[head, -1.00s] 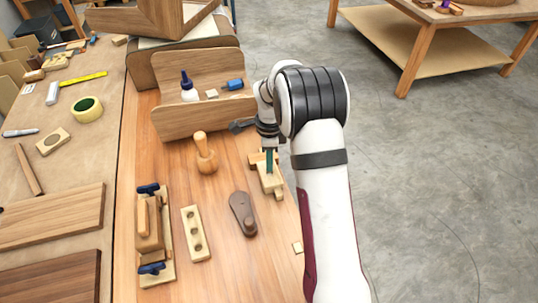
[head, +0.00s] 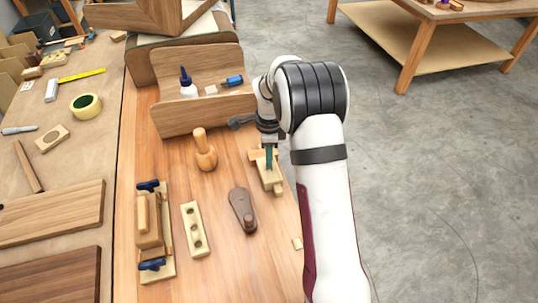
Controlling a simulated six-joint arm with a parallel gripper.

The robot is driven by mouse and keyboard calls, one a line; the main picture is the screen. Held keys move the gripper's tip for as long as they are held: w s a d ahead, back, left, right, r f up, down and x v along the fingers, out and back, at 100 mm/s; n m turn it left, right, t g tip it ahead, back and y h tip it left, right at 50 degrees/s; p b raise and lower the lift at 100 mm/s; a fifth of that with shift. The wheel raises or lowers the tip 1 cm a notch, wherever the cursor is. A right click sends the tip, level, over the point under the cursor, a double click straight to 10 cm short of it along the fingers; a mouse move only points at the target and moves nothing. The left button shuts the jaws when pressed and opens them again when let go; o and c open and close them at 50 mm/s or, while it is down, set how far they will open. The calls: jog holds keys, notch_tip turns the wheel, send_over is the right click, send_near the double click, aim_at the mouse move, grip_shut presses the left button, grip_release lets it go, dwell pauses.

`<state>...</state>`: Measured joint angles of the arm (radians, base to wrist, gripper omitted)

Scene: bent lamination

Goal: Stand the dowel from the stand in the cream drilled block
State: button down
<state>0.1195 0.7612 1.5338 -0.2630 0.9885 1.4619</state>
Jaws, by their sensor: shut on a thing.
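The cream drilled block (head: 194,236) lies on the bench left of centre, with several dark holes along its top. A teal dowel (head: 269,159) is upright at the light wooden stand (head: 272,183), right of the block. My gripper (head: 268,146) points down and is shut on the dowel's upper part. The dowel's lower end is at the stand; I cannot tell whether it is seated in it or just clear. The jaws are small and partly hidden by my wrist.
A brown pivoted wooden piece (head: 243,209) lies between the block and the stand. A wooden mallet-like tool (head: 205,150) stands behind the block. A clamped wooden jig (head: 152,232) is left of the block. A curved wooden form (head: 205,120) stands behind.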

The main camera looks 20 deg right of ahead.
jog(key=shift+f, duration=0.9)
dwell(1.1)
jog(key=shift+c, duration=1.7)
grip_release()
jog(key=shift+r, duration=4)
